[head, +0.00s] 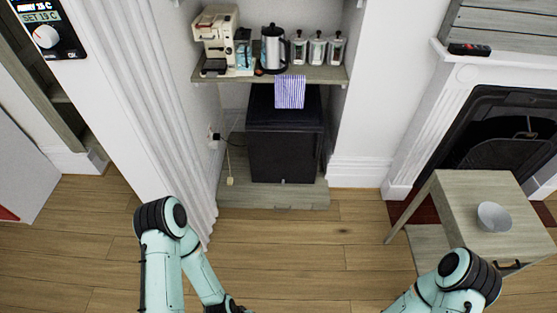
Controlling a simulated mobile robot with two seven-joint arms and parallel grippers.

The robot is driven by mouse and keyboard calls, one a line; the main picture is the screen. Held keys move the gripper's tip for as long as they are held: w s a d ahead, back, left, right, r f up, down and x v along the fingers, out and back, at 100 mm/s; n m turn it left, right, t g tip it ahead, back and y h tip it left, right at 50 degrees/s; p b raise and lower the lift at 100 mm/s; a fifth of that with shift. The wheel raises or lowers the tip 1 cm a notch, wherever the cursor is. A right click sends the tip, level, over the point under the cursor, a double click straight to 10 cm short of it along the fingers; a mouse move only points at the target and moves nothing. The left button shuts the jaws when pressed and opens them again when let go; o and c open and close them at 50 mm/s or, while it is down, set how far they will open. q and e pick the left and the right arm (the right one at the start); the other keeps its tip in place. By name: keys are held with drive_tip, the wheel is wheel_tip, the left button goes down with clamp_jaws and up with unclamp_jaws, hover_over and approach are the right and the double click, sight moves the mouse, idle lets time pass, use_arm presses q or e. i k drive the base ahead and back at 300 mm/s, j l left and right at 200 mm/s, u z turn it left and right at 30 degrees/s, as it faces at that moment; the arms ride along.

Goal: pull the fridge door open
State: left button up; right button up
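The black fridge (285,152) stands in the alcove under the shelf, on a low wooden plinth. Its dark front faces me and looks shut. No handle can be made out on it. A striped blue and white cloth hangs from the shelf over the fridge's top area. My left arm comes in at the lower left, and only a dark bit of its gripper end (232,308) shows at the bottom edge, well short of the fridge. Its fingers are cut off. My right arm is at the lower right, and its gripper is out of the picture.
The shelf (330,76) holds a coffee machine (222,40), a kettle (273,48) and several jars. A small wooden table (455,195) with a bowl (494,217) stands at right, by the fireplace. Wooden floor before the fridge is clear. A fluted pilaster stands at left.

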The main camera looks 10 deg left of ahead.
sight(277, 151)
drive_tip(key=i+j, duration=0.1)
drive_tip(key=i, duration=0.35)
drive_tip(key=i+j+z, duration=0.15)
drive_tip(key=i, duration=0.25)
drive_tip(key=i+j, duration=0.15)
drive_tip(key=i, duration=0.3)
drive_tip(key=i+j+z, duration=0.1)
drive_tip(key=i, duration=0.3)
